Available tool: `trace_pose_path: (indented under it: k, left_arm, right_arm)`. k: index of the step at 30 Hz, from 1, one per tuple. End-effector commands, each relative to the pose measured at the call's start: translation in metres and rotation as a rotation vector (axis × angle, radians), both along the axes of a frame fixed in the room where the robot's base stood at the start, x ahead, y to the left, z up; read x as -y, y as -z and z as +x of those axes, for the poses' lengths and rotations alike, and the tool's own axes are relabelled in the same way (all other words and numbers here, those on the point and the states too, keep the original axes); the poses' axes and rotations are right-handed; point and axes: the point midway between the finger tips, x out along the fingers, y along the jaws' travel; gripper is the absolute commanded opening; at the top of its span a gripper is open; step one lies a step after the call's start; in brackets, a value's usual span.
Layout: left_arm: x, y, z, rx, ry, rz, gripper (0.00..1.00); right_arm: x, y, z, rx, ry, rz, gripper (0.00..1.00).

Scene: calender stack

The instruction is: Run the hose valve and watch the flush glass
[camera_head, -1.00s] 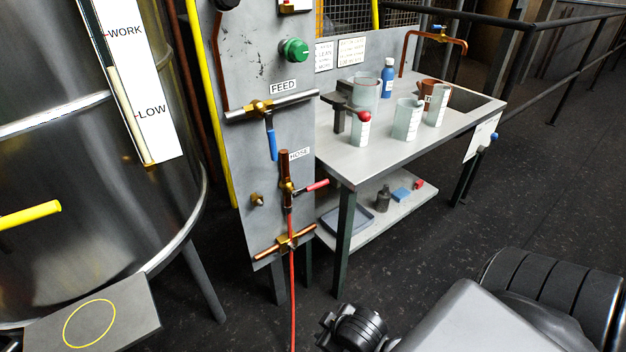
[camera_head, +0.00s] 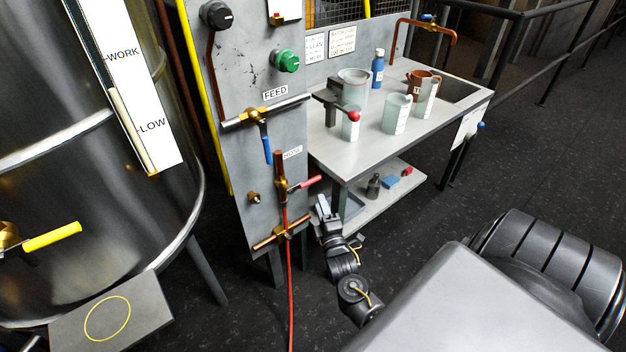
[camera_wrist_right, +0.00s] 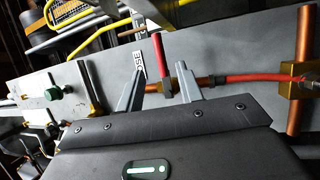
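The hose valve (camera_head: 282,186) is a brass fitting on the grey panel, under a HOSE label, with a red lever (camera_head: 309,182) pointing right. A red hose (camera_head: 290,280) hangs below it. My right gripper (camera_head: 321,207) is just below and right of the lever, apart from it in the head view. In the right wrist view its two fingers (camera_wrist_right: 158,88) are spread, with the red lever (camera_wrist_right: 160,55) beyond and between their tips. Nothing is gripped. I cannot tell which thing is the flush glass. My left gripper is out of view.
The feed valve's blue lever (camera_head: 267,149) hangs above the hose valve. A steel bench (camera_head: 372,150) with beakers (camera_head: 396,114) stands right of the panel. A tank (camera_head: 60,200) with a level strip and yellow handle (camera_head: 52,237) is at left. The floor at right is clear.

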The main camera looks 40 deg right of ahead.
Motion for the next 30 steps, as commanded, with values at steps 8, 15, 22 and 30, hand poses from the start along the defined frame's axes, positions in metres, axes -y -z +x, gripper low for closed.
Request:
trace_pose_path:
  k: [8, 15, 22, 30]
  left_arm:
    - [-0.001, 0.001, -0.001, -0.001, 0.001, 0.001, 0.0]
    - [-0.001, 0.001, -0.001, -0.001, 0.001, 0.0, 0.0]
    - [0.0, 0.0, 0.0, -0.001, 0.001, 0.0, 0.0]
    - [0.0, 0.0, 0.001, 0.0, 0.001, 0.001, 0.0]
  right_arm:
    - [0.02, -0.011, 0.044, 0.003, 0.001, 0.0, 0.36]
    - [0.035, -0.017, 0.078, 0.002, 0.0, 0.001, 0.36]
    - [0.04, -0.019, 0.09, 0.001, -0.001, 0.002, 0.36]
    - [0.04, -0.019, 0.09, 0.001, -0.001, 0.002, 0.34]
